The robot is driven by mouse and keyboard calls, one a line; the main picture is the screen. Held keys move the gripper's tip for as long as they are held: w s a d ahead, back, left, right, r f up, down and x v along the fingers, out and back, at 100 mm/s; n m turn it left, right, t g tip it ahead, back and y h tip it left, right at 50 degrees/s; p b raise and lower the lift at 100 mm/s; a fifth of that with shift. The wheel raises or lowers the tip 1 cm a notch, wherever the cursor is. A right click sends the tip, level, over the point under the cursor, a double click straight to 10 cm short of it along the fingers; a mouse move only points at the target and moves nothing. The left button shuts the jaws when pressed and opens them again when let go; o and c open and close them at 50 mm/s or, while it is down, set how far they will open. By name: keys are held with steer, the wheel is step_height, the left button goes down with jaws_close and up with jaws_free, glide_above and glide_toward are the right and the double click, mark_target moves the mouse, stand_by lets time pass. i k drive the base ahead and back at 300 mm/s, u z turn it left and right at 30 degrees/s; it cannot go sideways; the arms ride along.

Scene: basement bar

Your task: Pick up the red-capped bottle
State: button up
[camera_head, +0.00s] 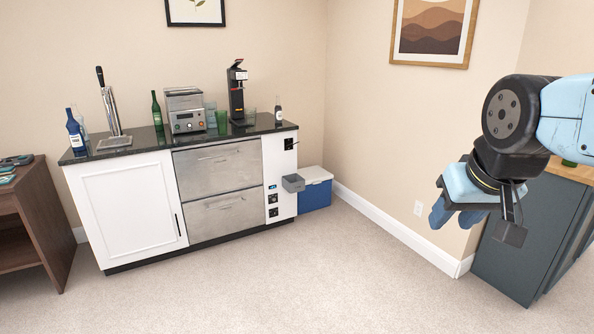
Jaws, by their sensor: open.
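A blue bottle (74,130) with a white label stands at the counter's left end, and a tall green bottle (157,111) stands behind, left of the grey machine. The bottles are too small to make out a red cap on any of them. My gripper (478,222) is open and empty, raised at the right of the view, well apart from the counter and bottles.
A tap tower (112,115), a grey machine (185,111), a black coffee maker (237,95) and green glasses (222,121) crowd the counter. A blue cooler (315,190) sits right of it. A wooden shelf (40,212) is left, a dark cabinet (525,245) right. The carpet between is clear.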

mark_target(277, 110)
steer(key=u, duration=0.1)
steer(key=i, duration=1.25)
steer(key=u, duration=0.25)
steer(key=i, duration=1.65)
steer(key=u, duration=0.15)
